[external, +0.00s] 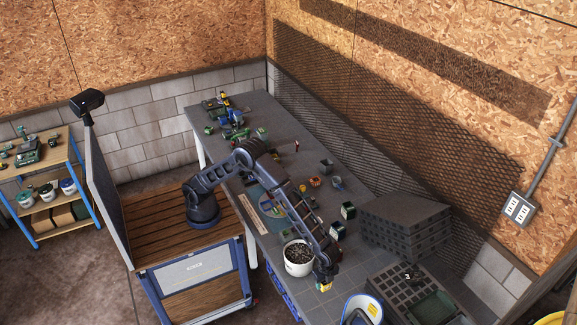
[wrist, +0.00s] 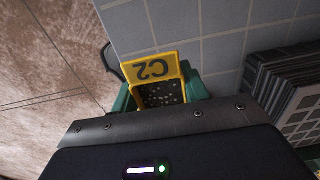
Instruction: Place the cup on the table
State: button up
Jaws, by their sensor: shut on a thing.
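The cup (wrist: 158,92) is yellow with a "C2" label and dark, speckled contents. It also shows as a small yellow shape in the external view (external: 324,287), at the end of my arm. My gripper (external: 322,277) is shut on the cup. Its green fingers (wrist: 160,97) press on both sides in the wrist view. The grey tiled table (wrist: 225,40) lies below, with its edge just left of the cup. Whether the cup's base touches the table is hidden.
A white bucket of dark soil (external: 299,258) stands left of my gripper. A blue-and-white bag (external: 362,310) is at the lower right. A seedling tray (external: 390,284) and a stack of dark trays (external: 405,225) are to the right. Several small pots stand farther back.

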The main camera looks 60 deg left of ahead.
aim_at(322, 301)
notch_tip(322, 301, down, 13)
dwell(0.6)
jog(key=shift+f, duration=0.15)
jog(key=o, duration=1)
jog(key=shift+c, duration=0.2)
